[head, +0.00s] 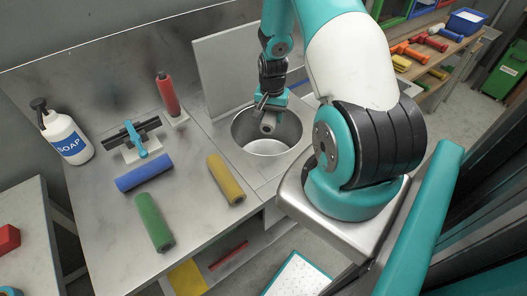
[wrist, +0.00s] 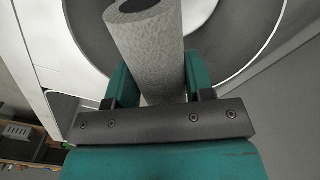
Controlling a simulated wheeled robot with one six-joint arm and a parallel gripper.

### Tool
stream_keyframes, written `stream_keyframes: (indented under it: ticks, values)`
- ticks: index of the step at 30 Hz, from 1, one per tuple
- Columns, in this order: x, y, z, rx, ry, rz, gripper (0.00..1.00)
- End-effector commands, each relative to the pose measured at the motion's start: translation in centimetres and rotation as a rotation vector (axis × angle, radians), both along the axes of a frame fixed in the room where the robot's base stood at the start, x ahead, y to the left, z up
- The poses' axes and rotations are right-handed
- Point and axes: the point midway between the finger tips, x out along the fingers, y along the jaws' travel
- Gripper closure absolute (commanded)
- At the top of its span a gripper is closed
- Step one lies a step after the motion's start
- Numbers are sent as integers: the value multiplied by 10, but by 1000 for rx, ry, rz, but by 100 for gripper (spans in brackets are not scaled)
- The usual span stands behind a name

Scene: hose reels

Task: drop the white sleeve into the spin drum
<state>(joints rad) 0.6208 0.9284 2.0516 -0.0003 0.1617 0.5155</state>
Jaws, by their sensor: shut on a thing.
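My gripper (head: 268,106) is shut on the white sleeve (head: 269,122), a pale grey-white roller tube with a hollow end. In the wrist view the white sleeve (wrist: 151,45) stands out between the two green fingers. In the head view the sleeve is over the mouth of the spin drum (head: 266,146), a round metal well set in the counter. The drum's interior also shows behind the sleeve in the wrist view (wrist: 216,40). I cannot tell exactly how far the sleeve's lower end is above or inside the rim.
Blue (head: 144,172), green (head: 154,222) and yellow (head: 226,179) sleeves lie on the counter left of the drum. A red sleeve (head: 168,95) stands upright behind them. A soap bottle (head: 63,134) and a squeegee (head: 139,139) are at the left. A raised lid (head: 228,66) stands behind the drum.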

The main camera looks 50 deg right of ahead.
Motion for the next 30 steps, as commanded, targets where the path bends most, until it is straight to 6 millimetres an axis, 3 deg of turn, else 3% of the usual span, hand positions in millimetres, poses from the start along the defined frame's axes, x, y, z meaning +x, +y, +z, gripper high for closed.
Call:
stream_keyframes:
  ticks: [6,7,10,22,26,30]
  values:
    - [0,0,0,0,0,0,76]
    - [0,0,0,0,0,0,45]
    - [0,0,0,0,0,0,22]
    - [0,-1,8,0,-1,0,22]
    - [1,-1,28,-3,-5,0,22]
    - [1,-1,61,-5,-7,0,22]
